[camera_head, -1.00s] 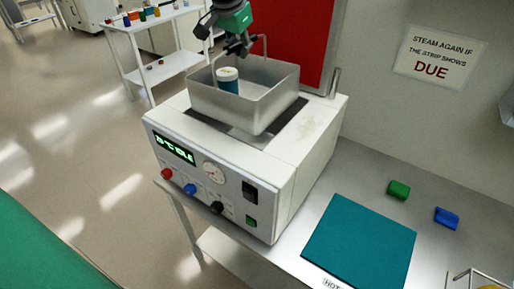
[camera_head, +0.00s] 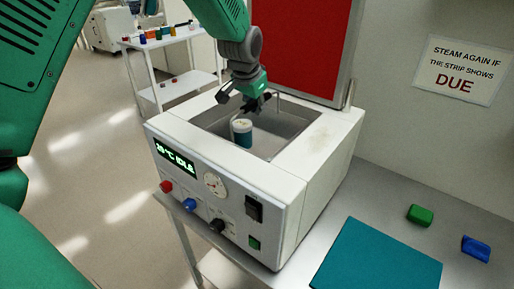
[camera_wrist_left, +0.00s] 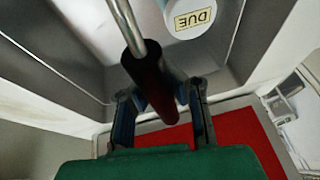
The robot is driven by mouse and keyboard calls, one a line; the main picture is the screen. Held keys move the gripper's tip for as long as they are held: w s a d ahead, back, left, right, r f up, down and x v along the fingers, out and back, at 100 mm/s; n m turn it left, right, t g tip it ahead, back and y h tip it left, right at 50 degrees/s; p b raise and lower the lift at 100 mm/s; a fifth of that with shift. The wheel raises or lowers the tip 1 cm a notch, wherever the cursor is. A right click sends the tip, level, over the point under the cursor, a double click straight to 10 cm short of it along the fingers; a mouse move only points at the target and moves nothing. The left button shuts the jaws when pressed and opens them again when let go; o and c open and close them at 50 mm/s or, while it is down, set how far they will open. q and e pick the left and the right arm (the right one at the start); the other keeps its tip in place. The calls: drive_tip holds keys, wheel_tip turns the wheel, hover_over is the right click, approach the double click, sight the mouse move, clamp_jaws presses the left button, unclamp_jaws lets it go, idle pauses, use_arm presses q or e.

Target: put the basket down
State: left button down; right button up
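The grey metal basket (camera_head: 284,126) is down inside the square opening of the white steam machine (camera_head: 290,178), mostly below its top face. I cannot tell if its bottom rests on anything. A teal jar with a white lid (camera_head: 243,133) stands in it; the lid, marked DUE, shows in the left wrist view (camera_wrist_left: 194,17). My left gripper (camera_head: 247,103) is over the basket. In the left wrist view its fingers (camera_wrist_left: 160,100) close around the dark grip of the handle (camera_wrist_left: 146,72). My right gripper is not in view.
The red-faced raised lid (camera_head: 300,45) stands behind the opening. A teal mat (camera_head: 375,262), a green block (camera_head: 420,215) and a blue block (camera_head: 476,248) lie on the bench at right. A white shelf cart (camera_head: 175,88) stands at the back left.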

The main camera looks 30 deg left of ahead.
sight(250, 107)
use_arm(q)
drive_tip(key=shift+w+f, duration=0.1)
drive_tip(key=shift+f, duration=3.45)
drive_tip(key=c, duration=1.7)
unclamp_jaws()
drive_tip(key=shift+f, duration=0.1)
drive_tip(key=v, duration=1.2)
